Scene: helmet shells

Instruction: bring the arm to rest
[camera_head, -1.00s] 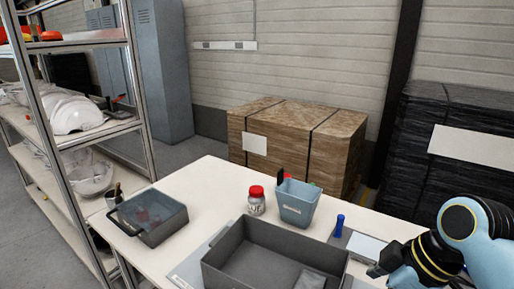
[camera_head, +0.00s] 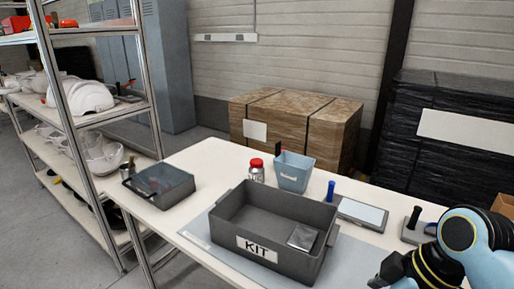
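My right arm, blue with black and yellow joints, comes in at the lower right. The tip of its dark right gripper (camera_head: 378,282) shows near the bottom edge, and whether its fingers are apart is not clear. It is to the right of the grey KIT bin (camera_head: 262,252), apart from it. A small silver packet (camera_head: 302,238) lies inside the bin at its right end. My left arm and gripper are out of view.
On the white table (camera_head: 208,160) stand a lidded grey box (camera_head: 160,185), a red-capped jar (camera_head: 257,170), a blue-grey bin (camera_head: 294,172) and a blue-handled tool (camera_head: 330,191). A flat pad (camera_head: 362,213) and a stamp-like tool (camera_head: 414,222) lie right. Shelves with white helmets (camera_head: 82,96) stand left.

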